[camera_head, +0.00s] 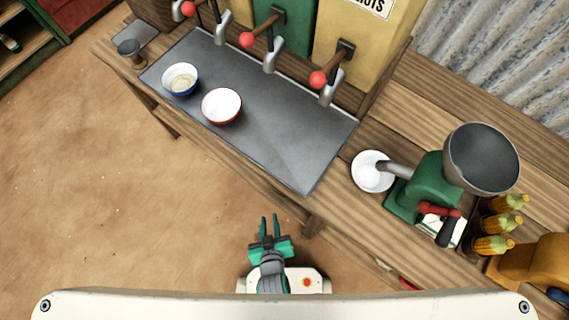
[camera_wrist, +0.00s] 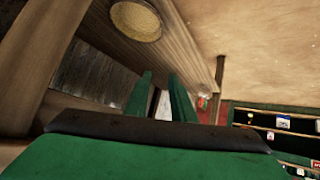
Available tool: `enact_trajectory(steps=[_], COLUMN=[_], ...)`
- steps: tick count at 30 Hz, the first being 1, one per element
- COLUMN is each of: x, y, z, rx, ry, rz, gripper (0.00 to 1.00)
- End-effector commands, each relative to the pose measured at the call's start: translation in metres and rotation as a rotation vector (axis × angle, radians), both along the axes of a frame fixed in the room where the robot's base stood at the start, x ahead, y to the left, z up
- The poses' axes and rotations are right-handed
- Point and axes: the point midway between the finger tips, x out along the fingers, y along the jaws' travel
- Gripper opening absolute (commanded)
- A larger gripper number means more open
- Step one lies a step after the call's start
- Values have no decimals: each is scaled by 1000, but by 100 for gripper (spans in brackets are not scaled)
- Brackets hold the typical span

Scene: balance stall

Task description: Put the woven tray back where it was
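My gripper (camera_head: 269,221) is in front of the counter's near edge, low in the head view. Its two green fingers stand apart with nothing between them. The fingers also show in the wrist view (camera_wrist: 160,88), with a clear gap. A round tan disc that looks like the woven tray (camera_wrist: 136,19) lies on a wooden plank at the top of the wrist view. It is beyond the fingertips and apart from them; its upper edge may be cut off. I do not see the tray in the head view.
A grey metal sheet (camera_head: 290,150) on the counter holds a blue-rimmed bowl (camera_head: 180,79) with grainy contents and a red-rimmed bowl (camera_head: 221,105). A green grinder (camera_head: 430,180) with a white bowl (camera_head: 360,178) and corn cobs (camera_head: 493,245) stand right. Open floor (camera_head: 90,200) lies left.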

Motion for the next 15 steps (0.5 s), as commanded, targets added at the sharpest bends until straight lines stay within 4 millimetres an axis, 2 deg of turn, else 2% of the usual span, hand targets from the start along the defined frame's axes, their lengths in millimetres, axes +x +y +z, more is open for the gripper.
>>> enact_trajectory(steps=[1, 9, 12, 15], x=[-10, -38, -43, -47], y=[-6, -35, -43, -48], z=[22, 155, 191, 213], rx=[28, 151, 172, 183], ry=[-42, -317, -389, -433], rz=[-24, -144, -175, -194], gripper=[23, 23, 23, 23])
